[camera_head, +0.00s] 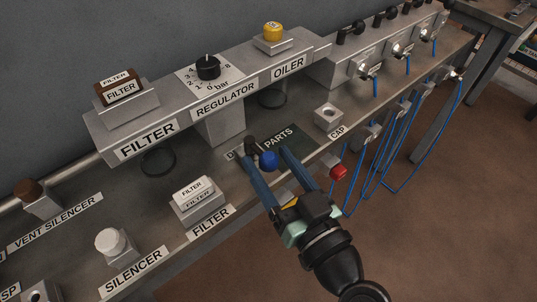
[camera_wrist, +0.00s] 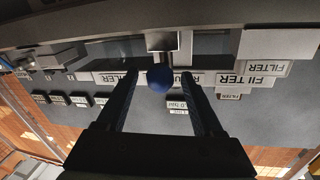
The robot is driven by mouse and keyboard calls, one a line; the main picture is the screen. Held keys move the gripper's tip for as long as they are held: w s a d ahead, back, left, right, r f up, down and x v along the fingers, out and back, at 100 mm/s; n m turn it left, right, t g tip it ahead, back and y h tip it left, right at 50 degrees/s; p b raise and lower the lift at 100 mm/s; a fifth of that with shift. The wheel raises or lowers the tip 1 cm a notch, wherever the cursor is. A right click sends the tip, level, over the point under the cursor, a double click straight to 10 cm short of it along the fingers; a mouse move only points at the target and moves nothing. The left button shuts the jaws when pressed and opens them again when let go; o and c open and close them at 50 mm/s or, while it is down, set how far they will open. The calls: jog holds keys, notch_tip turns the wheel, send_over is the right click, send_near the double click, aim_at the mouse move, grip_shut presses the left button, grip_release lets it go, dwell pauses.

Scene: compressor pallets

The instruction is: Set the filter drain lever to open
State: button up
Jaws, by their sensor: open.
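A blue ball knob (camera_head: 268,159) sits at the end of a short dark lever (camera_head: 250,144), in front of the regulator block. In the wrist view the blue knob (camera_wrist: 160,79) lies between the fingertips, below a light metal bracket (camera_wrist: 162,41). My gripper (camera_head: 265,154) is open, its two blue fingers on either side of the knob; it also shows in the wrist view (camera_wrist: 160,74). I cannot tell whether either finger touches the knob. The filter unit (camera_head: 147,120) labelled FILTER stands up left. No open or shut marking for the lever is readable.
A dark PARTS mat (camera_head: 299,146) lies beyond the fingers and a CAP block (camera_head: 328,116) to their right. A red knob (camera_head: 339,172) is close to my wrist. A FILTER block (camera_head: 197,200) and a silencer (camera_head: 110,242) stand left. Blue hoses (camera_head: 375,160) hang at the right.

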jog(key=shift+w+a, duration=0.3)
jog(key=shift+w, duration=0.35)
grip_shut()
